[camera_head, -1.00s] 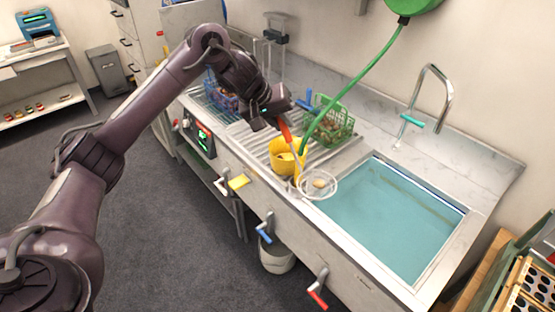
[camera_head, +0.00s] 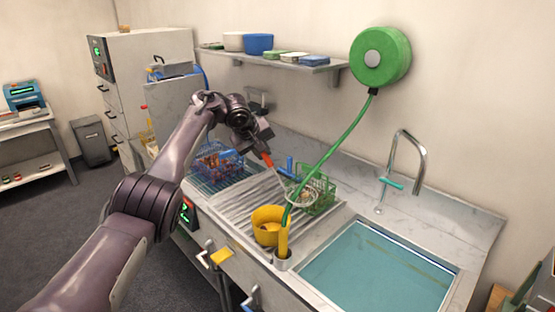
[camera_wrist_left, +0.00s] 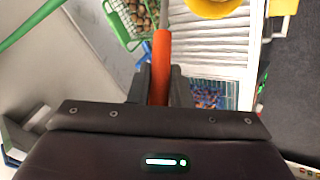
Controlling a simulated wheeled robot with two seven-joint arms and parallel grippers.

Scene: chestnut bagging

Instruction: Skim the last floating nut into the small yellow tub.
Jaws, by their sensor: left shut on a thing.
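My left gripper (camera_head: 260,146) is shut on the orange handle (camera_head: 267,160) of a skimmer, above the drainboard. The handle also shows between the fingers in the left wrist view (camera_wrist_left: 160,62). The skimmer's round mesh head (camera_head: 303,198) is in front of the green basket (camera_head: 319,190), up and to the right of the yellow tub (camera_head: 268,212) in the picture. I cannot clearly tell whether a nut lies in the mesh. The tub stands on the drainboard, its edge showing in the left wrist view (camera_wrist_left: 212,7). I see no nut on the visible sink water (camera_head: 375,275).
The green hose (camera_head: 340,133) hangs from its reel to a yellow nozzle (camera_head: 283,240) beside the tub, crossing near the skimmer head. The green basket holds brown nuts. A blue basket (camera_head: 218,160) stands left. A tap (camera_head: 420,165) rises behind the sink.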

